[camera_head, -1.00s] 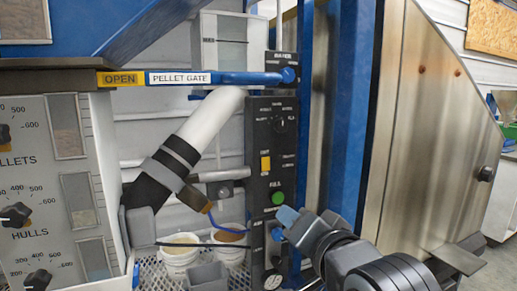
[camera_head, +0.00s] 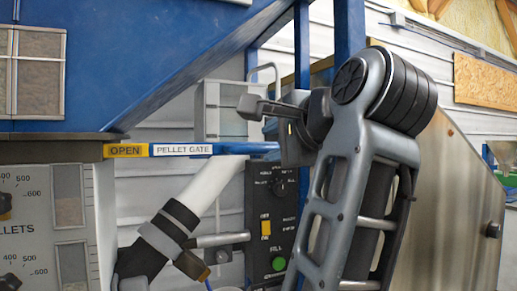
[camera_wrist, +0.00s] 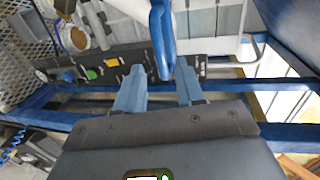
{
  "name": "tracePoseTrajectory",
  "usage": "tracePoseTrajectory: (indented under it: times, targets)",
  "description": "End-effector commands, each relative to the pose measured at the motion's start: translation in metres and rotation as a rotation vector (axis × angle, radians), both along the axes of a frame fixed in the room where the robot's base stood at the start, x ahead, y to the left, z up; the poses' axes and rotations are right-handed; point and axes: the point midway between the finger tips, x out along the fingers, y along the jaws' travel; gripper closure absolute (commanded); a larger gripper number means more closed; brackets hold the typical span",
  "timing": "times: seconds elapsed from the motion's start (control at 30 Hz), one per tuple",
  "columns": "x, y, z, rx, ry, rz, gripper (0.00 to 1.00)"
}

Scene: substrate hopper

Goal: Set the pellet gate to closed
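The pellet gate is a blue bar (camera_head: 228,148) lying level across the front of the hopper, with a white "PELLET GATE" label and a yellow "OPEN" tag (camera_head: 125,150) at its left. My gripper (camera_head: 250,104) appears above the bar's right end in the head view, pointing left. In the wrist view my gripper (camera_wrist: 161,76) is open, with two blue-grey fingers apart. A blue bar (camera_wrist: 161,35) runs from the top edge down to between the fingertips. I cannot tell whether it touches them. My arm hides part of the bar's right-end surroundings in the head view.
A black control panel (camera_head: 271,220) with a yellow switch and green button stands below the bar's right end. A white pipe with a black collar (camera_head: 165,228) slants below the bar. Blue frame posts (camera_head: 350,25) stand behind my arm. A dial panel (camera_head: 35,225) is at left.

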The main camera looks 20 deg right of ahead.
Motion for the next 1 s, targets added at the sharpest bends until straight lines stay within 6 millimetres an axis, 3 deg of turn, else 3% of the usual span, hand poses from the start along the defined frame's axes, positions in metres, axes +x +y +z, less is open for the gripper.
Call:
tracePoseTrajectory:
  times: [0.5, 0.87, 1.0]
  targets:
    - [0.066, 0.0, -0.014, -0.003, 0.001, 0.0, 0.62]
    - [0.071, 0.0, -0.016, -0.003, 0.0, 0.0, 0.62]
    - [0.071, 0.0, -0.016, -0.003, 0.0, 0.0, 0.76]
